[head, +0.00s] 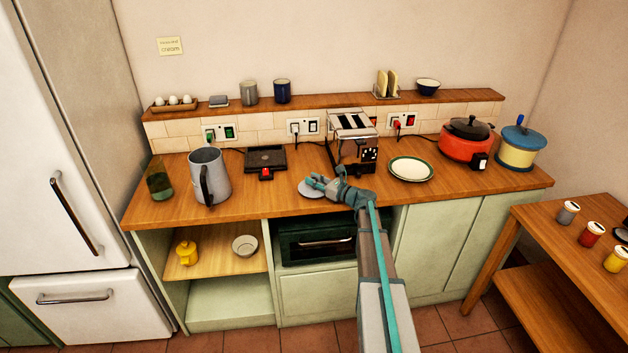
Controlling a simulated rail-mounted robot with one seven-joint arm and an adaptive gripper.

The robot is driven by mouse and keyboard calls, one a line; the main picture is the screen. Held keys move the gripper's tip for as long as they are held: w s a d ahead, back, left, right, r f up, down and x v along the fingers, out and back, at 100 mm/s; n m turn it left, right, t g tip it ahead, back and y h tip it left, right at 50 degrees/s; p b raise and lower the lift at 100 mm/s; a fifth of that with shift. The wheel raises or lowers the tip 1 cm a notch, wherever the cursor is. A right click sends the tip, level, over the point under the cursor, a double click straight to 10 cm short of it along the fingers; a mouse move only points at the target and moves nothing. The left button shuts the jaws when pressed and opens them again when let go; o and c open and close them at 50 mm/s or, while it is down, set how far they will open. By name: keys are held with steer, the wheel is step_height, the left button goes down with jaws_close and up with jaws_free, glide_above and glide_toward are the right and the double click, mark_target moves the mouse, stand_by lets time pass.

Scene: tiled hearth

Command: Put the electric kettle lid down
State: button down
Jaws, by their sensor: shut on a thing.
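The electric kettle (208,178) is a grey jug with a black handle, standing upright on the left part of the wooden counter, its top uncovered. The lid (307,191) is a small grey disc at the middle of the counter, near the front edge. My gripper (321,183) reaches in from the right and is shut on the lid. The fingers hide part of it. I cannot tell whether the lid touches the counter or is slightly above it.
A chrome toaster (352,142) stands just behind my gripper. A black flat appliance (265,160) lies behind and left, a green-rimmed plate (411,169) to the right. A green glass (160,182) stands left of the kettle. Bare counter (262,197) lies between kettle and lid.

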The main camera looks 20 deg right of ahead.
steer(key=shift+f+b, duration=0.3)
steer(key=shift+f, duration=0.2)
steer(key=c, duration=1)
jaws_free()
steer(key=shift+o, duration=0.2)
steer(key=shift+r, duration=0.1)
steer(key=shift+r+p, duration=0.25)
steer(key=shift+p, duration=0.05)
steer(key=b+v, duration=0.1)
steer(key=v, duration=0.3)
steer(key=b+v, duration=0.1)
steer(key=v, duration=0.3)
steer(key=b+v, duration=0.1)
steer(key=v, duration=0.3)
steer(key=shift+r, duration=0.35)
